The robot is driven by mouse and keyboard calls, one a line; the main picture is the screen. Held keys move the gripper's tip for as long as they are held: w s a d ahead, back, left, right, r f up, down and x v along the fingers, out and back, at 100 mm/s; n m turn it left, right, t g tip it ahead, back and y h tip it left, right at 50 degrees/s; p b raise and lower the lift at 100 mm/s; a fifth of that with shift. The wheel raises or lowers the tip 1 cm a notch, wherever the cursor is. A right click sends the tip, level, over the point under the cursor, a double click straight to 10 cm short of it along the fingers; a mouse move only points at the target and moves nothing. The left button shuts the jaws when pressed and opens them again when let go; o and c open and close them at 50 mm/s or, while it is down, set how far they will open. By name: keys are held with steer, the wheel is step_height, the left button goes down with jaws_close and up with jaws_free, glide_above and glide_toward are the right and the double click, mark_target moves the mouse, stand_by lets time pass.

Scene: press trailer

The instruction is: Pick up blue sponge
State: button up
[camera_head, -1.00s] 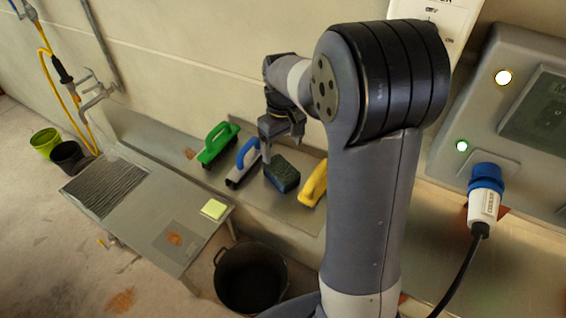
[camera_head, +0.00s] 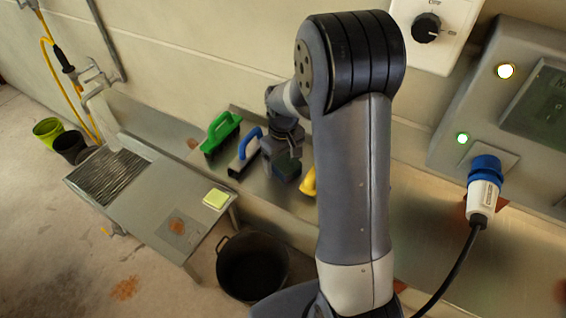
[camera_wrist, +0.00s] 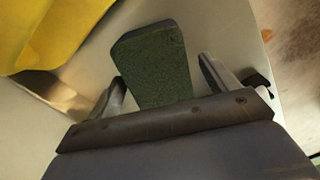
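The blue sponge (camera_head: 287,168) lies on the metal tray on the ledge; its top looks dark green and its side dark blue. In the wrist view its green top face (camera_wrist: 158,68) shows between the two fingers. My gripper (camera_head: 283,150) is right above the sponge and partly hides it in the head view. In the wrist view my gripper (camera_wrist: 163,85) is open, with one finger on each side of the sponge and a visible gap on each side. I cannot tell whether the fingertips are down at the sponge's sides.
A blue-handled float (camera_head: 246,155) and a green-handled float (camera_head: 220,133) lie left of the sponge. A yellow-handled one (camera_head: 309,182) is close on its right. A yellow-green sponge (camera_head: 215,198) lies on the sink unit. A black bucket (camera_head: 252,266) stands below.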

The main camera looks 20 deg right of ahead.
steer(key=c, duration=1)
